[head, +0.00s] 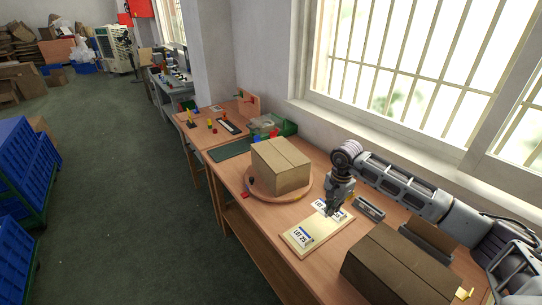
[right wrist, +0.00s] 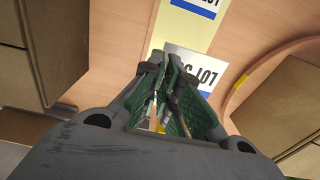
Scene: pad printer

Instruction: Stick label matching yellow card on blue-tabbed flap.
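A pale yellow board (head: 291,242) lies on the bench and carries white labels with blue strips. The nearer label (head: 303,239) reads LOT 25. Another label (head: 320,205) is at the board's far end, partly covered by my right gripper (head: 333,211). In the right wrist view my right gripper (right wrist: 166,60) has its fingertips close together over a LOT label (right wrist: 203,72); whether they pinch it is unclear. A closed cardboard box (head: 281,167) stands on a round wooden turntable (head: 262,192). I cannot make out a blue-tabbed flap. A small yellow piece (head: 461,294) shows at the lower right. My left gripper is out of view.
A larger cardboard box (head: 401,267) stands at the bench's near right. A grey metal piece (head: 369,208) lies behind the board. A green bin (head: 283,129) and green mat (head: 232,149) are beyond the turntable. Blue crates (head: 22,165) stand on the floor at left.

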